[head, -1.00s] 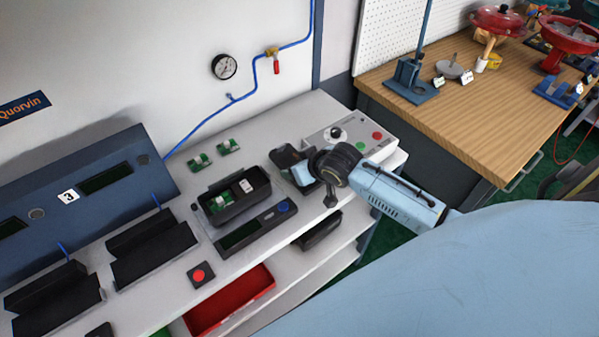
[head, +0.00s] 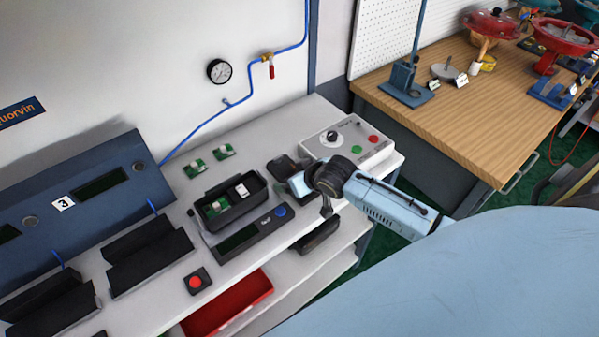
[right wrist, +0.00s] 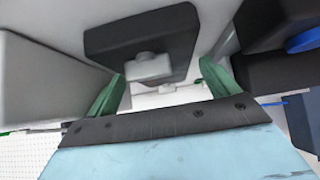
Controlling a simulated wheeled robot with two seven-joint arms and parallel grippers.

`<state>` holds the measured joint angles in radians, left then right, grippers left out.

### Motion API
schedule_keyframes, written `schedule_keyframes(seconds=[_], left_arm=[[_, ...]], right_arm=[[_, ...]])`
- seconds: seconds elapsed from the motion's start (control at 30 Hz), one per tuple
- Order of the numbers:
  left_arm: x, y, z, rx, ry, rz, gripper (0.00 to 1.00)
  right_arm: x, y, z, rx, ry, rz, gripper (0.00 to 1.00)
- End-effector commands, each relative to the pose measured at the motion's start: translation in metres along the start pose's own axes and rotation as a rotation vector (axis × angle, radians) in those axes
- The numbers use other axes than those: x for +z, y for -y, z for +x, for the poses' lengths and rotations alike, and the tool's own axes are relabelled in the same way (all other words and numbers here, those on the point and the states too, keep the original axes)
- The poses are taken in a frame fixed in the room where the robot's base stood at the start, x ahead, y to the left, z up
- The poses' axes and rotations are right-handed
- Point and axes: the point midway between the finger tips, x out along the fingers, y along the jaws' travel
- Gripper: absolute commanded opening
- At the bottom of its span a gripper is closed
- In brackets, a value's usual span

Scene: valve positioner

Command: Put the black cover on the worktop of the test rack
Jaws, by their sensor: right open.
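The black cover (head: 281,166) lies on the worktop (head: 240,154) of the test rack, left of the grey control box. My right gripper (right wrist: 160,70) is open and empty. In the head view, its blue-grey hand reaches in from the right over the near right part of the cover and hides it. In the right wrist view, the cover (right wrist: 178,50) lies just beyond the two green fingertips, with a light grey raised piece at its middle. The fingers look apart from it. My left gripper is not in view.
An open black housing (head: 232,203) with a green board inside stands left of the cover, behind a dark display unit (head: 240,237). The grey control box (head: 350,143) stands close on the right. Small green boards (head: 224,151) lie at the back. A red button box (head: 196,281) sits at the front.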

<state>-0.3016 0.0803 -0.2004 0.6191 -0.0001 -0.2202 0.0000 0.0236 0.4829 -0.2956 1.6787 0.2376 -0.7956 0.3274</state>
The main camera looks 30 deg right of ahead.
Motion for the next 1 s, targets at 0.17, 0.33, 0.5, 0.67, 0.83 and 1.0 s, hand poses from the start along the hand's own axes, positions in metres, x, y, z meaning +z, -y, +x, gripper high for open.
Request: schedule_keyframes(seconds=[0.17,0.33,0.5,0.67,0.83,1.0], left_arm=[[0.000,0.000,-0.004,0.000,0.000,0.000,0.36],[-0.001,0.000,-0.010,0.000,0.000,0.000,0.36],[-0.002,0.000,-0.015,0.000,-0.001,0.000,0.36],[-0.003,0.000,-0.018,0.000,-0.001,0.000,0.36],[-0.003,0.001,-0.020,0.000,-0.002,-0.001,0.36],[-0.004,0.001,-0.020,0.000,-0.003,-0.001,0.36]], right_arm=[[-0.002,0.000,-0.015,0.000,-0.001,-0.001,0.87],[-0.002,0.000,-0.047,0.000,0.000,-0.001,0.87],[-0.002,0.000,-0.081,-0.001,0.000,-0.001,0.87],[-0.002,0.000,-0.106,0.000,0.000,-0.001,0.87],[-0.002,0.000,-0.119,0.000,0.000,0.000,0.87],[-0.002,0.000,-0.122,0.000,0.000,0.001,0.87]])
